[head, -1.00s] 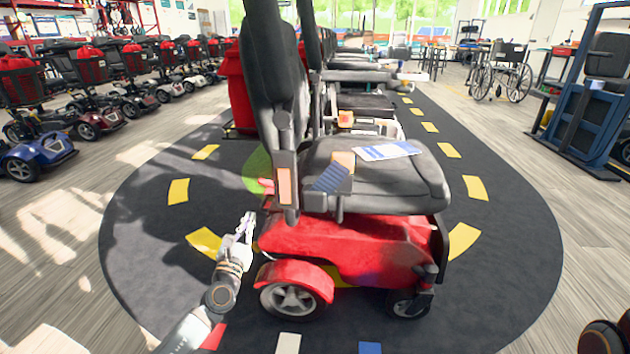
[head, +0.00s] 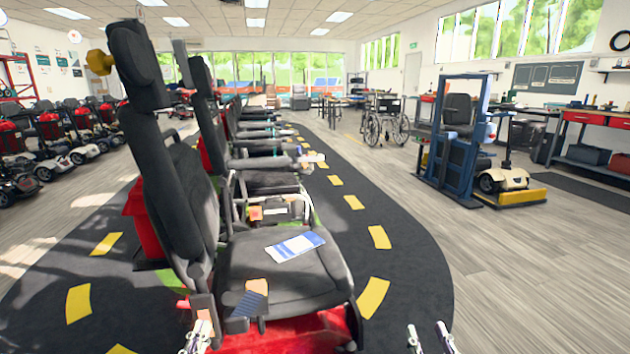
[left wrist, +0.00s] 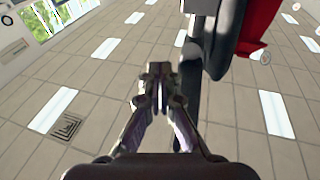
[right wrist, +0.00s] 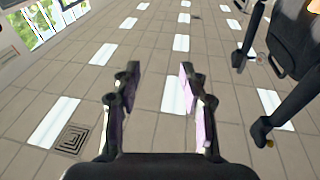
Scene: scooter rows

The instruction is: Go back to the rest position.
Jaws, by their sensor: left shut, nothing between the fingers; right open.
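My left gripper (head: 198,338) points up at the bottom of the head view, just left of the red-based power chair's seat (head: 285,275). In the left wrist view its fingers (left wrist: 160,75) are together with nothing between them, and the ceiling lies beyond. My right gripper (head: 430,338) points up at the bottom right of the head view, apart from the chair. In the right wrist view its fingers (right wrist: 160,78) are spread and empty. A blue-and-white card (head: 295,246) lies on the chair's seat.
More chairs stand in a row behind the nearest one. A blue-framed stand (head: 450,150) and a wheelchair (head: 385,120) are at the right. Parked scooters (head: 70,140) line the left. The floor (head: 510,265) at right is clear.

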